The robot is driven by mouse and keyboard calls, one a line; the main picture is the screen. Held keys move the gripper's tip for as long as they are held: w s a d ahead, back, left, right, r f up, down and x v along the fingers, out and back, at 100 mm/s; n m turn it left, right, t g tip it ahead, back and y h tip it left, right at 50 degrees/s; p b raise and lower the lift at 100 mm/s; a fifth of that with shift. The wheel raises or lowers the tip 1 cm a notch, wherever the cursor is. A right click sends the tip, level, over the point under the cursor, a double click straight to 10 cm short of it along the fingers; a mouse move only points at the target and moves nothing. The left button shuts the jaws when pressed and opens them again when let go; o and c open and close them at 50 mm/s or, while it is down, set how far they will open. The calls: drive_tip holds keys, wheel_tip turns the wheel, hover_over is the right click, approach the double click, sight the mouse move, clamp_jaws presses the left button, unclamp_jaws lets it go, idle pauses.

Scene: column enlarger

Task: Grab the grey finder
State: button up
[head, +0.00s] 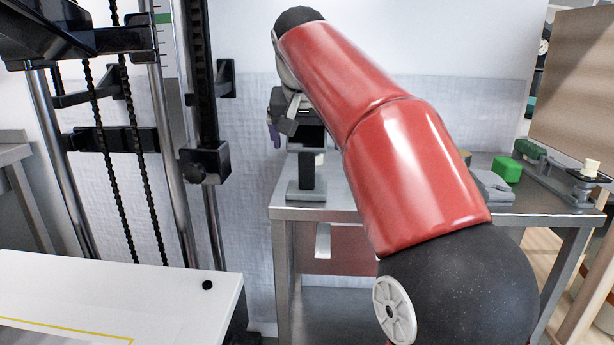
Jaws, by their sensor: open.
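What looks like the grey finder stands upright on the metal table, with a flat grey base (306,190) and a dark post. Its upper part is partly hidden behind my gripper and arm. My gripper (288,125) is at the end of my red arm, above and slightly left of the finder's base. It is open. The fingertips are small and dark here, and I cannot tell whether they touch the finder's top or are apart from it.
My arm covers the middle of the metal table (342,205). A green block (507,170) and a pale grey object (491,187) lie on its right side. The enlarger's column (205,100) and white baseboard (190,283) stand at left.

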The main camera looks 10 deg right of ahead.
drive_tip(key=shift+w+f, duration=0.1)
clamp_jaws()
idle(0.7)
